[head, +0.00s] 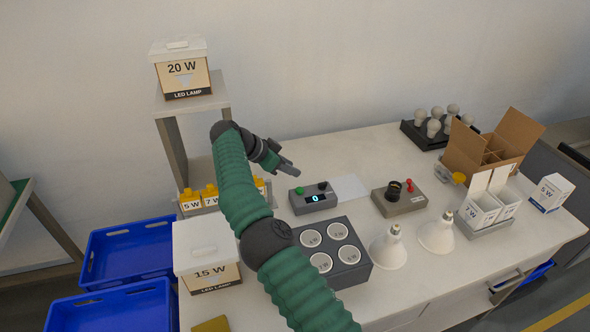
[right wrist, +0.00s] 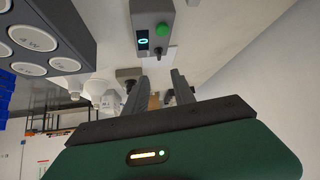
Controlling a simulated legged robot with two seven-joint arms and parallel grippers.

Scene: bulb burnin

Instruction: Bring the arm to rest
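My right arm is green with dark joints and reaches up from the bottom of the head view. Its right gripper (head: 288,167) hangs over the back left of the table, above and behind the grey control box. In the right wrist view the two fingers of the right gripper (right wrist: 160,90) stand apart with nothing between them. The control box (head: 313,197) has a green button, a dark knob and a lit "0" display; it also shows in the right wrist view (right wrist: 152,28). My left gripper is not in view.
A dark block with round sockets (head: 337,264) is right of the arm. A 20 W box (head: 183,78) tops a shelf. A 15 W box (head: 208,262) sits beside the arm. Blue bins (head: 128,252) are at left.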

